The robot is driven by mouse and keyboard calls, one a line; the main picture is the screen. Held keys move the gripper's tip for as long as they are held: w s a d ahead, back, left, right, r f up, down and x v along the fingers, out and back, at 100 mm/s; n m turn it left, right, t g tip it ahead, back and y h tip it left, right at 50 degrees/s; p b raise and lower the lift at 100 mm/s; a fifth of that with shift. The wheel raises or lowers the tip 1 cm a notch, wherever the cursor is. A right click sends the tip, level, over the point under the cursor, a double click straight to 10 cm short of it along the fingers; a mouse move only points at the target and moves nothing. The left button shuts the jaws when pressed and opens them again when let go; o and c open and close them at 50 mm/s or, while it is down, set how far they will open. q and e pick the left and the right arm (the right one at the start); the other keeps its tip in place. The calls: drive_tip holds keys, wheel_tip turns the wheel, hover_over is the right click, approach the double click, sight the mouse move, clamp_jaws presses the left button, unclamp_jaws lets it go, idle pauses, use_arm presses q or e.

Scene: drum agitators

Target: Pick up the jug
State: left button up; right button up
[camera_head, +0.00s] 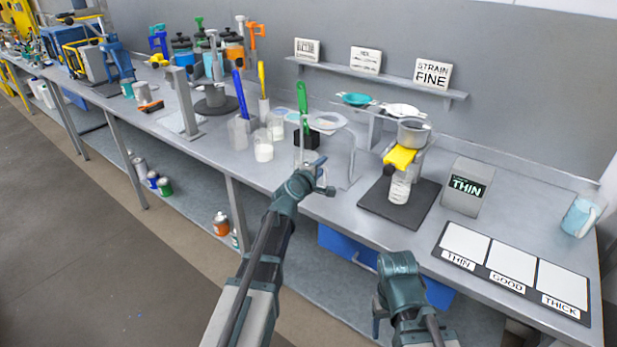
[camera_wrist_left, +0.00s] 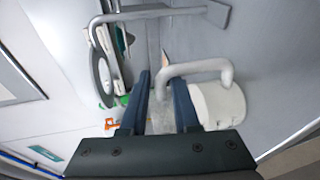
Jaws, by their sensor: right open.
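A whitish jug (camera_wrist_left: 222,105) with a thick looped handle (camera_wrist_left: 198,67) lies just right of my left gripper in the left wrist view. In the head view, its pale body (camera_head: 308,158) shows only in part behind my left gripper (camera_head: 322,177), at the bench's front edge. In the left wrist view, the fingers of my left gripper (camera_wrist_left: 162,105) stand apart, with one end of the handle in line with the gap; contact is not clear. My right gripper (camera_head: 379,316) is low in front of the bench, apart from any object; its fingertips are hardly visible.
A wire stand (camera_head: 350,150) is close to the right of my left gripper. Clear cups (camera_head: 263,150) stand to its left. Further right are a yellow-clamped pot stand (camera_head: 400,160), a THIN box (camera_head: 467,187), a labelled board (camera_head: 512,270) and a light-blue handled vessel (camera_head: 578,216).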

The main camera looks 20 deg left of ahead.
use_arm(q)
clamp_jaws()
idle(1.4)
